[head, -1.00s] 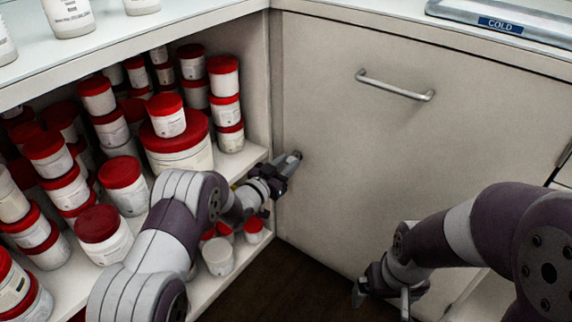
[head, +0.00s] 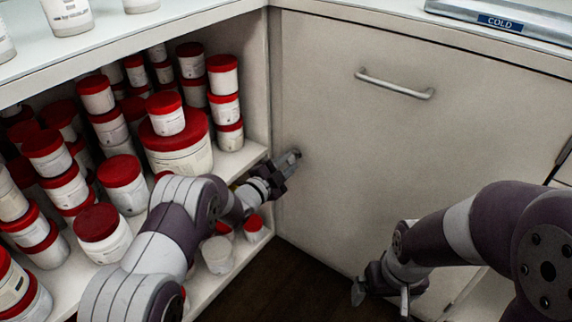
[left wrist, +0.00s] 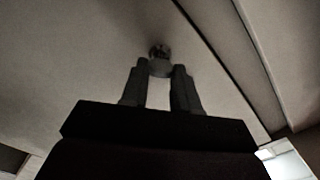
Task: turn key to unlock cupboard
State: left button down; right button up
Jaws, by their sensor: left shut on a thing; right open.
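The closed cupboard door (head: 400,150) is a pale grey panel with a metal bar handle (head: 395,84). My left gripper (head: 290,161) is at the door's left edge, shut on the small key (head: 297,153). In the left wrist view my left gripper (left wrist: 160,72) has its fingertips around the key's round grey head (left wrist: 159,67), against the door face; the rest of the key is hidden. My right gripper (head: 382,294) hangs open and empty in front of the lower door.
Open shelves (head: 258,152) at the left hold several white jars with red lids (head: 180,143), close beside my left arm. A counter (head: 330,12) runs above the door, with a metal tray labelled COLD (head: 500,22). Dark floor (head: 285,280) lies below.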

pick_arm(q)
jog(key=m, duration=0.3)
jog(key=shift+f+b, duration=0.15)
jog(key=shift+b, duration=0.2)
jog(key=shift+m+b, duration=0.45)
jog(key=shift+m, duration=1.55)
jog(key=c, duration=0.8)
grip_release()
jog(key=shift+c, duration=0.2)
